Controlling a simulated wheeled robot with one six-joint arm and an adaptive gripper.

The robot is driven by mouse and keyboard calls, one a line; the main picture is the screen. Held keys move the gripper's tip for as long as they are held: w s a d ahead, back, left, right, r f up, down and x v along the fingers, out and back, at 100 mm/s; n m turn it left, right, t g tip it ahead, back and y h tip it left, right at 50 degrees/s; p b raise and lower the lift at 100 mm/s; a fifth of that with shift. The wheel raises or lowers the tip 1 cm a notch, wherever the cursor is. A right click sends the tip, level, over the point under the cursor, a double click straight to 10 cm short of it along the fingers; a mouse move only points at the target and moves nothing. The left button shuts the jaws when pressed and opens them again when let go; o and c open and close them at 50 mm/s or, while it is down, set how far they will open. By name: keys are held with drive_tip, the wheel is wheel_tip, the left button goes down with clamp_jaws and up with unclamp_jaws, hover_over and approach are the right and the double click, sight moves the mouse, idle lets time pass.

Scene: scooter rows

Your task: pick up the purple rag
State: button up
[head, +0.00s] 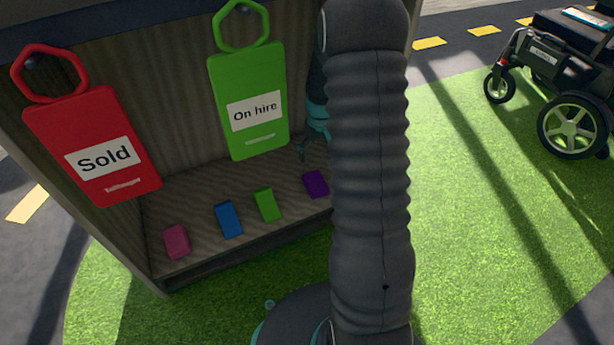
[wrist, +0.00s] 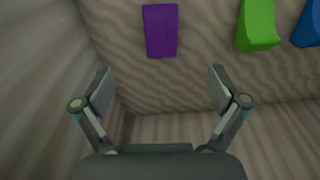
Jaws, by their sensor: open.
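The purple rag (head: 315,184) is a small rectangular block-like piece on the wooden shelf, at the right end of a row, beside my arm in the head view. In the wrist view the purple rag (wrist: 160,31) lies beyond my fingertips, roughly centred between them sideways. My gripper (wrist: 162,88) is open and empty, with its two fingers spread wide. In the head view my arm hides most of my gripper; only a teal and dark part shows above the purple rag.
Green (head: 267,205), blue (head: 228,219) and pink (head: 176,242) pieces lie left of the purple rag on the shelf. A red "Sold" tag (head: 107,130) and a green "On hire" tag (head: 243,85) hang above. A mobility scooter (head: 560,80) stands at the right.

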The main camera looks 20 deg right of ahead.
drive_tip(key=b, duration=0.1)
hover_over(317, 183)
wheel_tip(317, 183, down, 9)
drive_tip(key=shift+w+r, duration=0.1)
drive_tip(key=shift+f+b, duration=0.7)
drive_tip(key=shift+f, duration=2.35)
drive_tip(key=c, duration=1.1)
